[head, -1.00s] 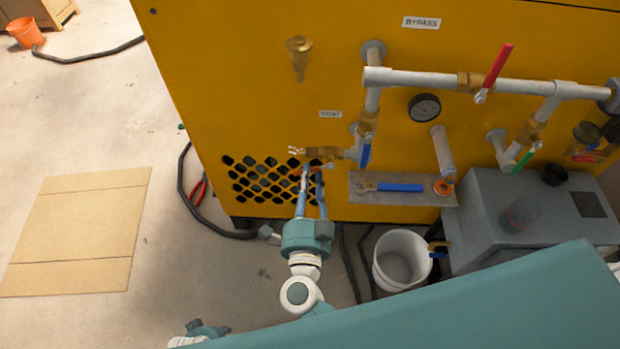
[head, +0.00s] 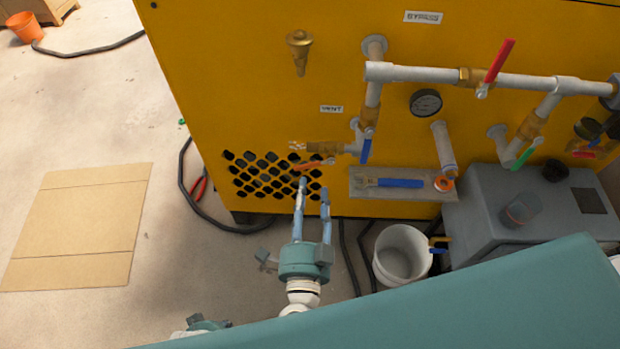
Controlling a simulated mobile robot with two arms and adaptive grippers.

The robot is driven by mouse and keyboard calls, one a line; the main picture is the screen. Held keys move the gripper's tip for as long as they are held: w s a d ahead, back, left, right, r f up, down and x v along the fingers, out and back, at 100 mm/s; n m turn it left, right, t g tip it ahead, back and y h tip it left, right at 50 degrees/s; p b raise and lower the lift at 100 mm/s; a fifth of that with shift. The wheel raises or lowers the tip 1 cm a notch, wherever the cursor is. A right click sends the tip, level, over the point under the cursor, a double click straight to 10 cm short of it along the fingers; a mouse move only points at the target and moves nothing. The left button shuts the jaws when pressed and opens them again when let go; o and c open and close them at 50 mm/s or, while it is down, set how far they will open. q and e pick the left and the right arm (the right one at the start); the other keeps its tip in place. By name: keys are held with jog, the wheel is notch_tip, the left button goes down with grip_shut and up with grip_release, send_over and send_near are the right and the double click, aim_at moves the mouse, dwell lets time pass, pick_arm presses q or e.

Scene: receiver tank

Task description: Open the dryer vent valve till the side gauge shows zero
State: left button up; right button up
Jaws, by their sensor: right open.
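The vent valve (head: 325,147) is a brass valve on a short side branch below the VENT label (head: 331,109) on the yellow dryer panel. Its orange lever (head: 314,164) lies nearly along the branch, tilted slightly. A whitish wisp shows at the branch's left end. My right gripper (head: 314,186) is open and empty, with its fingertips just below the lever, seemingly apart from it. The round dark side gauge (head: 425,103) is on the panel to the right; its reading is too small to tell.
A blue lever (head: 366,150) hangs close right of the vent valve. A red bypass lever (head: 499,62) and a green lever (head: 526,154) are further right. A shelf (head: 403,194) holds a blue-handled tool. A white bucket (head: 383,262) and grey box (head: 475,215) stand below.

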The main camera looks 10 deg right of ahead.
jog(key=v, duration=0.6)
dwell(4.8)
